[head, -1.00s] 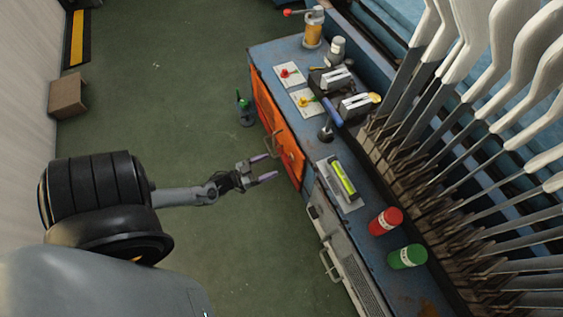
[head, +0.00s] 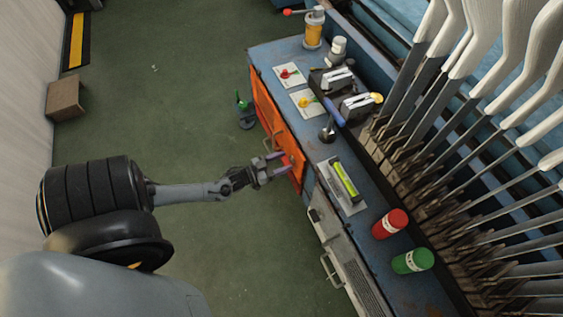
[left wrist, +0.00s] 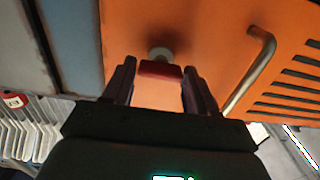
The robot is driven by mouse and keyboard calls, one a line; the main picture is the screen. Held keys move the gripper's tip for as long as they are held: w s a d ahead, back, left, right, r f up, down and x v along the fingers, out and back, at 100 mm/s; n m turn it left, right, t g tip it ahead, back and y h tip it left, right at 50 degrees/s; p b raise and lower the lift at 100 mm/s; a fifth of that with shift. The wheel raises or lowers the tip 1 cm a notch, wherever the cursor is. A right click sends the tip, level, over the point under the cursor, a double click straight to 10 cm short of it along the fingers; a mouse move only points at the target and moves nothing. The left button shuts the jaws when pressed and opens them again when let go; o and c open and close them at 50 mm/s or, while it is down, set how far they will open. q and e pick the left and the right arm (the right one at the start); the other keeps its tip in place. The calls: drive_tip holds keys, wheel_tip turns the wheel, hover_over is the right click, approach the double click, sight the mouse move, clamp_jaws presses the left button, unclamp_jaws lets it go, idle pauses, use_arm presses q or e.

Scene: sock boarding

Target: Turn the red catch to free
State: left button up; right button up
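The red catch (left wrist: 161,69) is a small red bar on a round grey pivot, mounted on the orange door (left wrist: 220,40). In the left wrist view the bar lies roughly level between my two fingers. My left gripper (left wrist: 160,82) is open, one finger on each side of the catch, with a narrow gap on the left and almost none on the right. In the head view my left gripper (head: 281,163) is at the orange door (head: 266,108), and the catch shows only as a small red spot (head: 287,159) between the fingertips. My right gripper is not in view.
A metal handle (left wrist: 250,72) stands out from the door, close to the right finger. White sock forms stand behind. The green floor on the left is mostly clear.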

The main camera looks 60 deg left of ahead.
use_arm(q)
drive_tip(key=c, duration=0.6)
drive_tip(key=n+p, duration=0.2)
drive_tip(key=n, duration=0.1)
drive_tip(key=shift+r, duration=0.15)
drive_tip(key=n+p, duration=0.2)
drive_tip(key=n, duration=0.2)
drive_tip(key=shift+a, duration=0.1)
drive_tip(key=n, duration=0.3)
drive_tip(key=n+p, duration=0.1)
drive_tip(key=n, duration=0.3)
drive_tip(key=n+p, duration=0.1)
drive_tip(key=n, duration=0.3)
drive_tip(key=shift+f, duration=0.35)
